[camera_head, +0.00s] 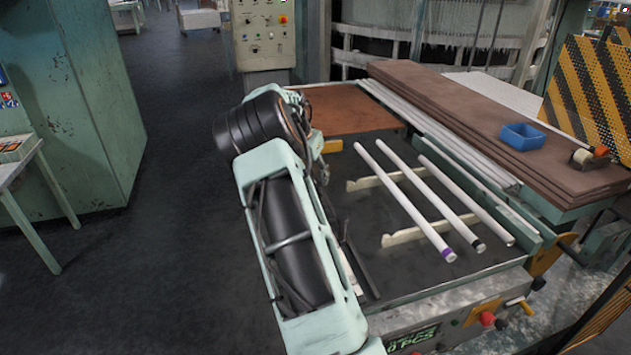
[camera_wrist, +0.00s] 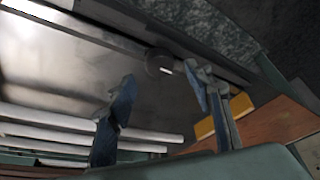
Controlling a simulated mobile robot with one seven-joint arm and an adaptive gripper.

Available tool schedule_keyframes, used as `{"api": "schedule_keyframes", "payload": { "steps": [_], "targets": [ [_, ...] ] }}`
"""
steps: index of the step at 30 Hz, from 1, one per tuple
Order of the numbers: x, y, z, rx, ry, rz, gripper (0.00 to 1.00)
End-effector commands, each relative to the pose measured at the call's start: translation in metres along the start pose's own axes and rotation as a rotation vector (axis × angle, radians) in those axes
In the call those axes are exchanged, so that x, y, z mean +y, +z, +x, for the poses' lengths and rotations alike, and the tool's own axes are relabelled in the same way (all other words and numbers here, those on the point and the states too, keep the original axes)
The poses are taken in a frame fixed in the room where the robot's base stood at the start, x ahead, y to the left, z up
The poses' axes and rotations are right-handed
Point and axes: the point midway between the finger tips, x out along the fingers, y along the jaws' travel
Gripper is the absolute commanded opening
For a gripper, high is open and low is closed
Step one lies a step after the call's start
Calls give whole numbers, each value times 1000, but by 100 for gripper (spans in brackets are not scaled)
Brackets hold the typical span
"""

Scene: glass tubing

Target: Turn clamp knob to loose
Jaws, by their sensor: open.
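The clamp knob (camera_wrist: 159,62) looks like a dark round knob with a small white mark. In the wrist view it sits on the edge of the grey machine bed. My gripper (camera_wrist: 163,83) is open, with its two blue fingers spread and nothing between them. In the picture the knob lies above and between the fingertips, apart from both; the depth gap is hard to tell. In the head view my arm covers the knob, and most of my gripper is hidden too.
Several white tubes lie on the bed, one with a purple-ringed end (camera_head: 449,254). A yellow block (camera_wrist: 205,128) and a reddish-brown board (camera_head: 352,106) are near my gripper. A blue tray (camera_head: 522,136) stands on stacked brown boards. The floor (camera_head: 150,260) left of the bed is clear.

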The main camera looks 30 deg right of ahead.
Motion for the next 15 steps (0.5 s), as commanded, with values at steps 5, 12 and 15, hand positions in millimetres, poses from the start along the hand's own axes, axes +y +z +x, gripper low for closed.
{"api": "schedule_keyframes", "payload": {
  "steps": [5,12,15],
  "targets": [
    [1,0,28,-2,2,0,47],
    [0,0,43,0,-1,-1,47],
    [0,0,44,0,-1,-1,47]
  ]
}}
